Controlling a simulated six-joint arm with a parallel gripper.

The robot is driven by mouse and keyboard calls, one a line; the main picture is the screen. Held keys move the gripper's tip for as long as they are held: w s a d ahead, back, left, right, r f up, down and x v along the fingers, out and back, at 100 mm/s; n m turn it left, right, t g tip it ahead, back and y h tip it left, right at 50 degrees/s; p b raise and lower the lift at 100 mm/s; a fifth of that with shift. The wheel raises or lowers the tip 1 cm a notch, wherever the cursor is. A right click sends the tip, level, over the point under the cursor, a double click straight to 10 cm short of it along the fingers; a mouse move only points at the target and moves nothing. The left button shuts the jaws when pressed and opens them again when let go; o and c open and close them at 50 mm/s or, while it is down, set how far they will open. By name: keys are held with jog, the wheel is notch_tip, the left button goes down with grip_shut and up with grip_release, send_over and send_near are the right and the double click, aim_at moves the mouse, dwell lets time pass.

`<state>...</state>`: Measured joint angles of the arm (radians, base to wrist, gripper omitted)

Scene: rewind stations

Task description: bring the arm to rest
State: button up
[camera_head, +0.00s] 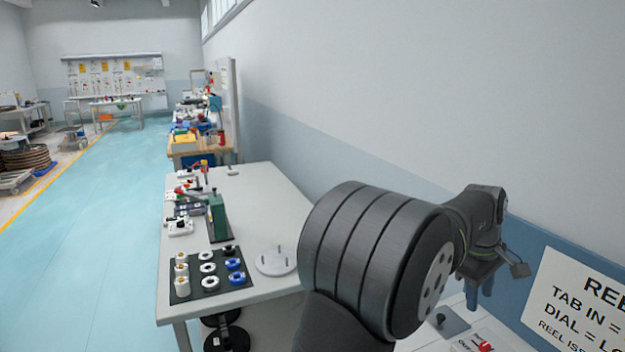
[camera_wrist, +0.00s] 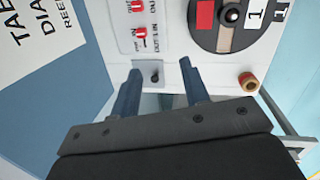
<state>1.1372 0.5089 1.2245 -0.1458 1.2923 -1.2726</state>
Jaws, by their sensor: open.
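My arm reaches across the right of the head view, its large dark grey joint in front. My gripper (camera_head: 479,297) hangs at the far end of the arm, near the blue band of the wall and over a white surface. In the wrist view my gripper (camera_wrist: 161,70) shows two blue fingers spread apart. Nothing is between them. Beyond the fingers is a white panel (camera_wrist: 168,48) with red switches (camera_wrist: 138,32) and a small dark knob on a grey plate (camera_wrist: 154,76). I cannot tell the exact gap to the panel.
A white bench (camera_head: 262,188) holds a black mat (camera_head: 208,282) with several spools, a green press (camera_head: 217,214) and a white pegged disc (camera_head: 276,263). A lettered sign (camera_head: 580,300) is on the right wall. A dark dial (camera_wrist: 229,22) shows beyond the fingers.

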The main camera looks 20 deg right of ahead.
jog(key=w+a+n+h, duration=0.2)
jog(key=w+a, duration=0.6)
jog(key=a, duration=0.4)
jog(key=shift+w+a+n+t+h, duration=0.2)
jog(key=shift+a+n+t+h, duration=0.15)
jog(key=shift+n, duration=0.25)
dwell(4.6)
